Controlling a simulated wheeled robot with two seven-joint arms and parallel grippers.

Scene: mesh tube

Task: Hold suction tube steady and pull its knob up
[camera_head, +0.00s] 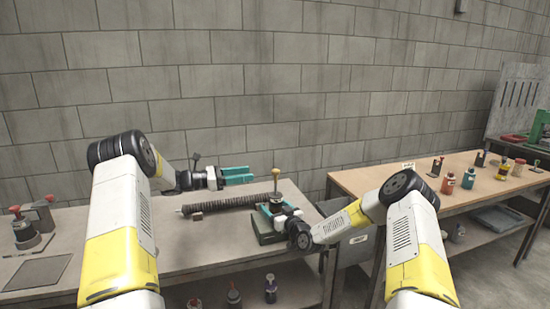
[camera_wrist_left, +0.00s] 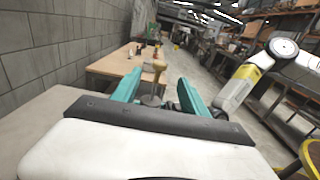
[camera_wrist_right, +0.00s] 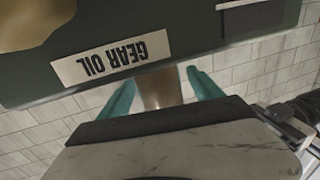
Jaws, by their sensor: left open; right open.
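The suction tube (camera_head: 276,190) stands upright on the workbench at a dark green container, with a yellowish knob (camera_head: 276,171) on top. My right gripper (camera_head: 274,208) is low at the tube. In the right wrist view its open teal fingers stand on either side of the metallic tube (camera_wrist_right: 160,88); whether they touch it I cannot tell. My left gripper (camera_head: 252,175) is open and empty, left of the knob at about its height. In the left wrist view the knob (camera_wrist_left: 159,66) shows ahead between the open fingers, seemingly beyond their tips.
The green container (camera_wrist_right: 200,30) bears a "GEAR OIL" label. A dark ribbed hose (camera_head: 220,203) lies behind on the grey workbench (camera_head: 180,255). A second table (camera_head: 370,180) with small bottles stands right. A block wall is behind; the air left of the knob is clear.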

